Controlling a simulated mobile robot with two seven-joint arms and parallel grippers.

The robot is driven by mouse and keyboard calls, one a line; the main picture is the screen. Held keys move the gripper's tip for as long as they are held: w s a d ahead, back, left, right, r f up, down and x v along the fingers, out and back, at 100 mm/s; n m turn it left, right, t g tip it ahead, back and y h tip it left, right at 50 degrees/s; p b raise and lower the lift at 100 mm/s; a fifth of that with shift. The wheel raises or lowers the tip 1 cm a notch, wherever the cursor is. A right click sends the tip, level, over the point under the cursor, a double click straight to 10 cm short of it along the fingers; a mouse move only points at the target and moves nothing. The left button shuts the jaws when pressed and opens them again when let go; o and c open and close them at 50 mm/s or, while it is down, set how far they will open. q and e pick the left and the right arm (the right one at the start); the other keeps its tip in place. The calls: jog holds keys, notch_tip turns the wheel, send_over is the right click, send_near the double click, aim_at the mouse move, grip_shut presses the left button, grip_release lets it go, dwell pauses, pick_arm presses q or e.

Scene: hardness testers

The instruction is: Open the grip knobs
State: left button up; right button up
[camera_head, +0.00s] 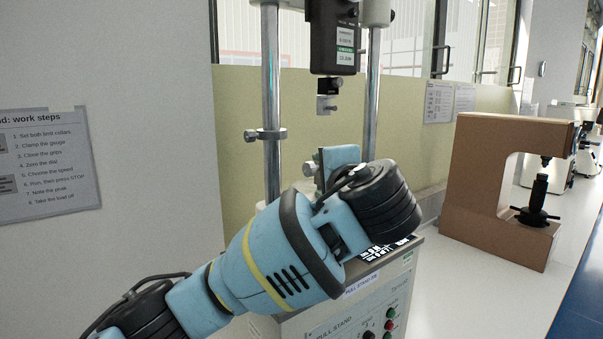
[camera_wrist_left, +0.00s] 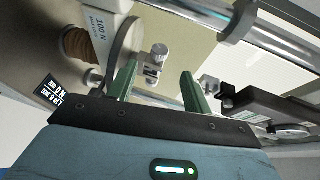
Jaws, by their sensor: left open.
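The lower grip with a silver knurled knob (camera_wrist_left: 160,50) shows in the left wrist view. A small knob (camera_head: 309,168) peeks out left of my wrist in the head view; the rest there is hidden by my arm. My left gripper (camera_wrist_left: 158,75) is open, its two green fingers apart. The lower grip's knob appears between and beyond the fingertips; I cannot tell whether they touch it. My right gripper is not in view.
The pull stand's control box (camera_head: 375,310) has several buttons on its front. Two steel columns (camera_head: 271,90) flank the grips, with a collar (camera_head: 265,135) on the left one. A brown C-frame tester (camera_head: 480,190) stands to the right. A work-steps sheet (camera_head: 45,165) hangs at left.

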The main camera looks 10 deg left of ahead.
aim_at(310, 171)
pick_arm(q)
jog(key=shift+x, duration=3.9)
jog(key=shift+d, duration=0.1)
jog(key=shift+c, duration=0.2)
jog(key=c, duration=0.9)
jog(key=shift+c, duration=0.2)
